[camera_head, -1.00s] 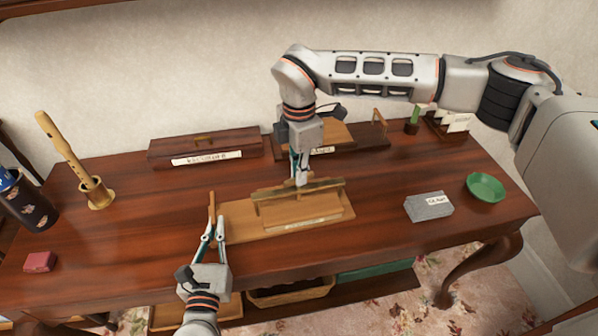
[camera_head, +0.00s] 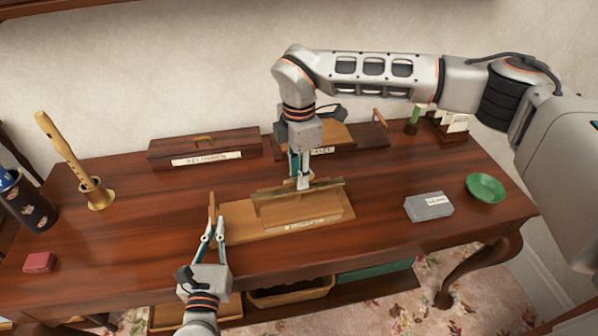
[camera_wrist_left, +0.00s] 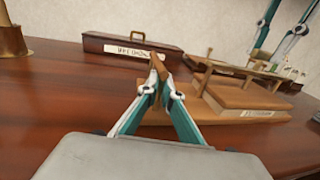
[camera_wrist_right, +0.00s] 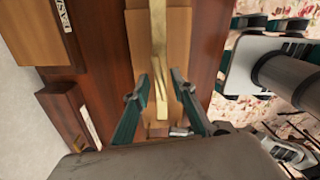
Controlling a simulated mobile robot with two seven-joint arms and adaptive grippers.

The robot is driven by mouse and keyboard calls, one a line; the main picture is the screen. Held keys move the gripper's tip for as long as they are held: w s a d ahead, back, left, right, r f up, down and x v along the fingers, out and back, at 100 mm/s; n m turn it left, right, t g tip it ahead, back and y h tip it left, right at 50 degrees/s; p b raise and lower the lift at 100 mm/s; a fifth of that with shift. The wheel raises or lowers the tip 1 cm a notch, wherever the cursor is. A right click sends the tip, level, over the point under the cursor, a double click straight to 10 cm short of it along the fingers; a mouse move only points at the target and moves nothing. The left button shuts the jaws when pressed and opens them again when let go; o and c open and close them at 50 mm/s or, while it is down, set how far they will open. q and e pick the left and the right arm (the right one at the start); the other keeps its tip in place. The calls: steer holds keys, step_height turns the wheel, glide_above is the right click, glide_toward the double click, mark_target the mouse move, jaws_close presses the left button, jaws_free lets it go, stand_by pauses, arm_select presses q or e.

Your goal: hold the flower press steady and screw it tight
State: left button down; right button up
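The flower press is a light wooden base board (camera_head: 236,224) with a thicker block (camera_head: 300,213) on it and a crossbar (camera_head: 330,184) above. An upright wooden handle (camera_head: 212,200) stands at its left end. My left gripper (camera_head: 217,222) is closed around this handle; the left wrist view shows its fingertips (camera_wrist_left: 160,88) against both sides of the handle (camera_wrist_left: 157,66). My right gripper (camera_head: 304,184) points down at the crossbar's middle. In the right wrist view its fingers (camera_wrist_right: 158,88) are apart, with the crossbar (camera_wrist_right: 158,35) between them. The screw is not clearly visible.
A long labelled wooden box (camera_head: 205,147) and another labelled box lie behind the press. A grey block (camera_head: 428,207) and green bowl (camera_head: 486,187) are at right. A recorder (camera_head: 68,155) in a brass stand, a dark cup (camera_head: 28,203) and a red box (camera_head: 39,262) are at left.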

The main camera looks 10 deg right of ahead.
arm_select(q)
steer(key=shift+r, duration=0.1)
arm_select(e)
steer(key=shift+r, duration=0.1)
step_height(320, 180, up, 12)
stand_by(0.4)
arm_select(q)
steer(key=c, duration=2.2)
jaws_free()
steer(key=shift+s, duration=0.1)
